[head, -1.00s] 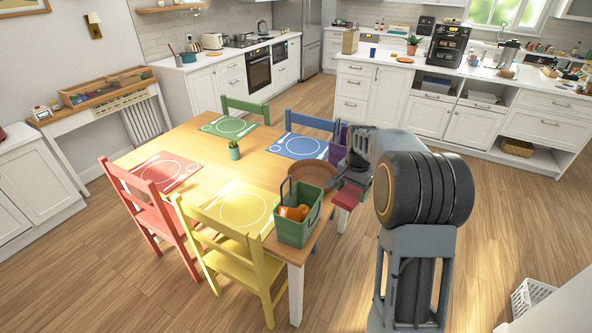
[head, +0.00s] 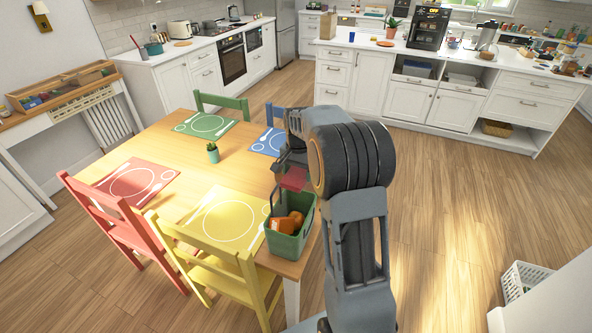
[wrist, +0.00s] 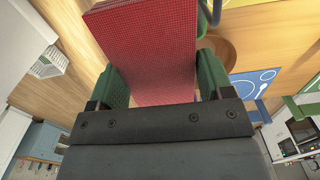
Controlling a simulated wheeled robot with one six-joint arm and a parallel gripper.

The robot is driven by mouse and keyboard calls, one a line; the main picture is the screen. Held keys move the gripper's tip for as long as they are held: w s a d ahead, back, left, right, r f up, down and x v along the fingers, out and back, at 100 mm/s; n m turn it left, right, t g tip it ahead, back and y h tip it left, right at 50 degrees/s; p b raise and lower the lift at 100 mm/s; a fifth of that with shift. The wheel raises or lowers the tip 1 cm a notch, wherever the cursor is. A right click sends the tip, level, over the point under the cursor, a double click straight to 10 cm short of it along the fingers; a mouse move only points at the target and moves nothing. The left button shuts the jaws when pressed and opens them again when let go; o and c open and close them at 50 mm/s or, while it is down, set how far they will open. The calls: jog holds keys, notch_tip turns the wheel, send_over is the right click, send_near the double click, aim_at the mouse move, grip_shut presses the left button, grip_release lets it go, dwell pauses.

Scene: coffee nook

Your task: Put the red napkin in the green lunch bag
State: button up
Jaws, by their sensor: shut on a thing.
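The red napkin (wrist: 145,45) is held between the fingers of my gripper (wrist: 162,80) in the wrist view, a flat red checked piece extending beyond the fingers. In the head view the napkin (head: 293,179) shows just above the far rim of the green lunch bag (head: 287,246); my arm hides part of it. The bag stands open and upright on the table's near right corner, its handle raised at the left, with orange items inside. A bit of green at the top of the wrist view appears to be the bag's edge.
The wooden table (head: 170,150) also holds a yellow placemat (head: 225,218), a red placemat (head: 137,184) and a small potted plant (head: 212,153). A yellow chair (head: 215,265) stands close to the bag. A round brown bowl (wrist: 226,58) is beside the napkin in the wrist view.

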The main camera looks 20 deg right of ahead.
aim_at(295, 173)
jog(key=shift+s+a+f+b, duration=0.15)
jog(key=shift+f+b, duration=0.15)
jog(key=shift+f, duration=0.25)
jog(key=f+b, duration=0.3)
jog(key=f, duration=0.1)
jog(key=shift+w+a, duration=0.2)
jog(key=shift+a, duration=0.05)
jog(key=o, duration=0.9)
notch_tip(295, 173, up, 14)
jog(key=shift+f, duration=0.1)
